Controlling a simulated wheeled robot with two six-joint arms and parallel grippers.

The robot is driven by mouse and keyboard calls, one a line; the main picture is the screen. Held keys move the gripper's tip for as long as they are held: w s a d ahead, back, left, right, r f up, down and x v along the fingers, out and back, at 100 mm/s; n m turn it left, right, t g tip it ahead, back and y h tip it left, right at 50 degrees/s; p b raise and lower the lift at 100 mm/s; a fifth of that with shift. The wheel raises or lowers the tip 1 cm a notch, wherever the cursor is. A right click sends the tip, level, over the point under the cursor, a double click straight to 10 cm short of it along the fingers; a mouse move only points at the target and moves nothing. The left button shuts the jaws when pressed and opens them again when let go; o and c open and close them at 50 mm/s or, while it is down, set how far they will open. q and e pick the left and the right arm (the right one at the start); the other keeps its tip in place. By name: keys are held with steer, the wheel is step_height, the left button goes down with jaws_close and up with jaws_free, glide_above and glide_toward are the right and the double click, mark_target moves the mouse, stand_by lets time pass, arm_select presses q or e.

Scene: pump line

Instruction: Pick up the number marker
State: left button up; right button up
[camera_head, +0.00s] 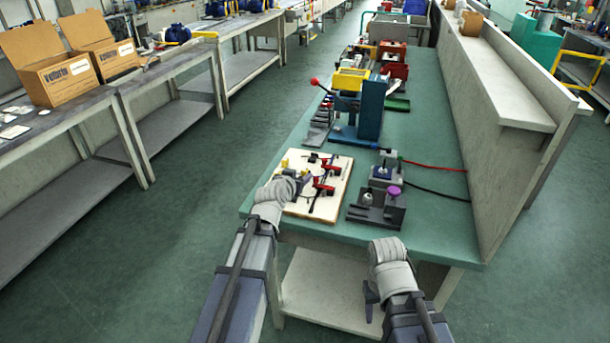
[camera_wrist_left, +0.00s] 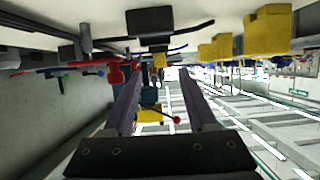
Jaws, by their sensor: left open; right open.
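A pale board (camera_head: 334,184) on the near end of the green bench holds several small red, yellow and black parts. I cannot tell which of them is the number marker. My left gripper (camera_head: 301,181) is at the board's left side, its fingers partly hidden by the wrist in the head view. In the left wrist view, which appears upside down, its two fingers (camera_wrist_left: 158,82) are apart with nothing clearly held between them. A black block (camera_wrist_left: 150,20) with a thin dark cable or rod and several yellow blocks (camera_wrist_left: 267,30) show near them. My right gripper (camera_head: 370,298) is open, low before the bench's front edge.
Dark fixtures, one with a purple knob (camera_head: 394,191), stand right of the board. A blue press (camera_head: 370,108) with a red-knobbed lever stands behind it. A low wall (camera_head: 480,120) bounds the bench's right side. Bare green bench top (camera_head: 437,225) lies at front right.

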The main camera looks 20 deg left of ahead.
mark_target(304, 171)
arm_select(q)
steer(key=b+x, duration=0.1)
steer(key=x, duration=0.4)
steer(key=shift+w+r+b, duration=0.1)
steer(key=shift+w+b, duration=0.1)
steer(key=shift+b, duration=0.2)
steer(key=shift+s, duration=0.1)
jaws_close()
